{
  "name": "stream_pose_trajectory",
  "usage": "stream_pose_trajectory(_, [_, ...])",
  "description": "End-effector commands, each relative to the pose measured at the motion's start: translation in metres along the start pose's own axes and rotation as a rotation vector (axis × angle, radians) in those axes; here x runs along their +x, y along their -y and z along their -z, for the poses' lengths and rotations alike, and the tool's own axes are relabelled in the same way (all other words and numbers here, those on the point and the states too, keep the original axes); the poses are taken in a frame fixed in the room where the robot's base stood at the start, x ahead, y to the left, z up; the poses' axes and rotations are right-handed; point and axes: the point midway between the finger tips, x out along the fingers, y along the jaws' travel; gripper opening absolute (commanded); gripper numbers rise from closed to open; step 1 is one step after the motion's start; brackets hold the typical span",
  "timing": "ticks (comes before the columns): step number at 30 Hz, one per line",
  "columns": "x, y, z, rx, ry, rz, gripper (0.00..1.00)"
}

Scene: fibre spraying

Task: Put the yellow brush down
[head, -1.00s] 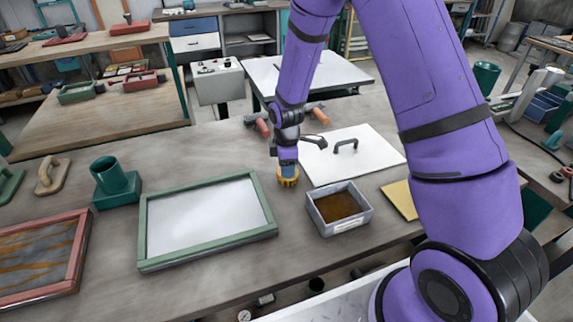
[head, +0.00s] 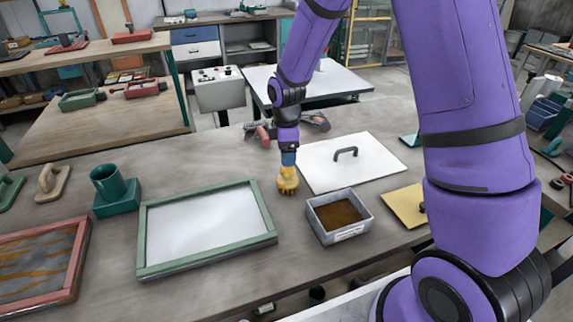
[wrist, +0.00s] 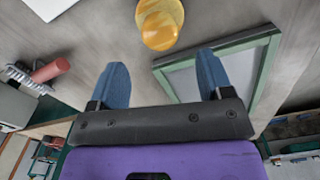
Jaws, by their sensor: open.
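The yellow brush (head: 288,182) stands on the grey bench, between the green-framed white screen (head: 200,228) and the white board with a dark handle (head: 362,168). My gripper (head: 288,162) is right above it, pointing down. In the wrist view the two blue fingers of my gripper (wrist: 160,72) are spread apart with nothing between them. There the brush (wrist: 160,24) shows beyond the fingertips, clear of both. The brush's underside is hidden.
A grey box with brown contents (head: 340,216) stands just right of the brush. A yellow plate (head: 405,205) lies farther right. A green cup on a base (head: 114,190) and a red-framed panel (head: 45,265) are left. Clamp-like tools (head: 315,121) lie behind.

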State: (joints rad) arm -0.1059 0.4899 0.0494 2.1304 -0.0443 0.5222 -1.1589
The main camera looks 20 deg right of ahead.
Motion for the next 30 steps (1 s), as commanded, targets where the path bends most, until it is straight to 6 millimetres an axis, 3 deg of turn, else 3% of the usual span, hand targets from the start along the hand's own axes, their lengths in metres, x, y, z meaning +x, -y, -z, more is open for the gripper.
stream_pose_trajectory(6, [-0.03, -0.001, 0.0, 0.001, -0.001, -0.002, 0.73])
stream_pose_trajectory(17, [-0.047, 0.002, -0.002, 0.018, -0.001, -0.008, 0.73])
stream_pose_trajectory(23, [-0.099, 0.019, -0.018, 0.164, -0.018, -0.063, 0.73])
stream_pose_trajectory(30, [-0.174, 0.062, -0.046, 0.425, -0.062, -0.143, 0.73])
